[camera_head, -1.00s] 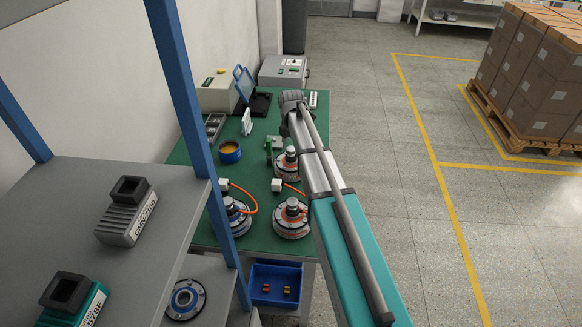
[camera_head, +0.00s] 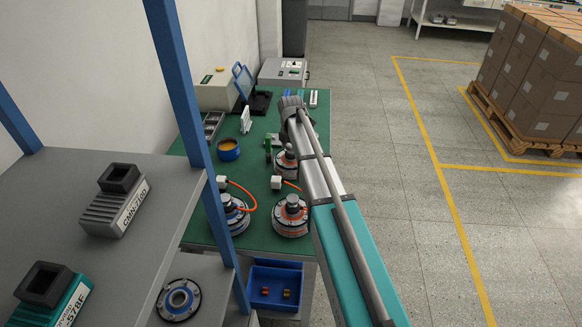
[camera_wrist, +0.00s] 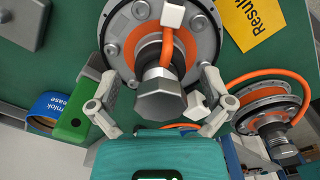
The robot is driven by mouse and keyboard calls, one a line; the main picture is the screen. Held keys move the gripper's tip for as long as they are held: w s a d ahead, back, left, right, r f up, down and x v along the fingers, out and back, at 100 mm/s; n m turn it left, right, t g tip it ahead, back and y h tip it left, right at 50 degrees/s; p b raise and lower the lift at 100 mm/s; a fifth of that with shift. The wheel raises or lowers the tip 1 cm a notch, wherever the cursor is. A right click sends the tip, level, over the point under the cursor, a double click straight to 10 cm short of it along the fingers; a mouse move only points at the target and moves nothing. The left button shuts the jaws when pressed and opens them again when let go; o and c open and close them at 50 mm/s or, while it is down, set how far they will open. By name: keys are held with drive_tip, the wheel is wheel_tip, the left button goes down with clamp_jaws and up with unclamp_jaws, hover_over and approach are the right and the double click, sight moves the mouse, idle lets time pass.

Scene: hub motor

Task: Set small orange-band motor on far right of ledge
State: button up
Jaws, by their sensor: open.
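My gripper (camera_wrist: 160,88) is open in the wrist view, its two fingers on either side of a motor's silver shaft end. This motor (camera_wrist: 125,45) has a round grey housing with bolts, an orange band and an orange cable. A second orange-band motor (camera_wrist: 262,92) lies to the right. In the head view, one orange-band motor (camera_head: 290,222) stands at the bench's near edge. Another motor (camera_head: 284,165) stands behind it, partly hidden by my arm. A blue-band motor (camera_head: 236,216) is at the left. My fingers are hidden in the head view.
A green block (camera_wrist: 75,118) is close to my left finger, with a blue tin (camera_wrist: 46,108) beyond it. A yellow note (camera_wrist: 255,22) lies on the green bench (camera_head: 255,238). A shelf (camera_head: 120,235) with dark-topped units and a blue post stands at the left. A blue bin (camera_head: 276,270) is below.

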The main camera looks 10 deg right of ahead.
drive_tip(key=shift+f, duration=0.4)
idle(0.3)
drive_tip(key=c, duration=1.3)
drive_tip(key=shift+r, duration=0.2)
wheel_tip(320, 180, up, 3)
drive_tip(key=p, duration=0.3)
drive_tip(key=s+r+p, duration=0.9)
drive_tip(key=s, duration=0.5)
drive_tip(key=shift+r+p, duration=0.35)
drive_tip(key=shift+p, duration=0.05)
